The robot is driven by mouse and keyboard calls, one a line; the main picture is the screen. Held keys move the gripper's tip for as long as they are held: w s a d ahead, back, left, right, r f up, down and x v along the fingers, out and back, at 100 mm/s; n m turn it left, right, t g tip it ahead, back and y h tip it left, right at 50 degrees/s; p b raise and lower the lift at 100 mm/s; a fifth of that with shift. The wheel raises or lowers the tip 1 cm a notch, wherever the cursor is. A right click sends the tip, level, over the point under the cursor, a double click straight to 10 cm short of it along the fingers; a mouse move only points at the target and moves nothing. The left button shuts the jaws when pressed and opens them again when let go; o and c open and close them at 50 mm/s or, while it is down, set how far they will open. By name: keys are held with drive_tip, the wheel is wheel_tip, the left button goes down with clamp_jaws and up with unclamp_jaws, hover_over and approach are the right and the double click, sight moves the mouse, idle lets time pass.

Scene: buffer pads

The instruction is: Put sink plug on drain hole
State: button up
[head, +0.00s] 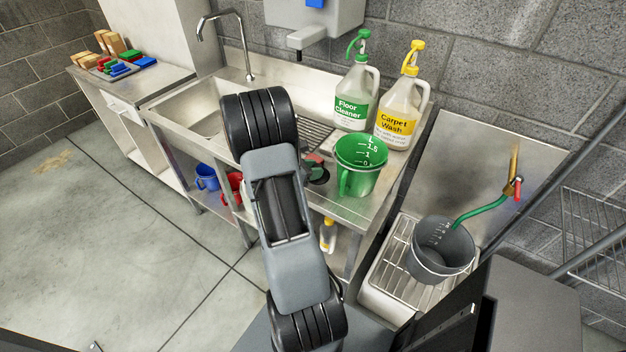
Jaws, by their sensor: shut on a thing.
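The sink basin (190,108) is partly in view at the left of the steel counter. Its drain hole does not show; my arm covers the right part of the basin. A small dark round piece (318,177) lies on the counter just right of my arm, with reddish and greenish parts beside it; I cannot tell whether it is the sink plug. My arm rises through the middle of the picture, and its end is hidden behind it.
A green measuring jug (360,168), a floor cleaner bottle (354,96) and a carpet wash bottle (401,105) stand on the counter's right. The faucet (243,50) arches behind the basin. A grey bucket (440,250) stands on a rack at right.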

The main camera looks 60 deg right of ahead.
drive_tip(key=shift+s+d+f, duration=0.2)
drive_tip(key=shift+d+f, duration=0.35)
drive_tip(key=shift+f, duration=0.15)
drive_tip(key=shift+f+p, duration=0.3)
drive_tip(key=shift+f, duration=1.2)
drive_tip(key=shift+f, duration=0.1)
drive_tip(key=o, duration=0.5)
drive_tip(key=shift+f, duration=0.15)
drive_tip(key=shift+c, duration=0.2)
drive_tip(key=shift+o, duration=0.9)
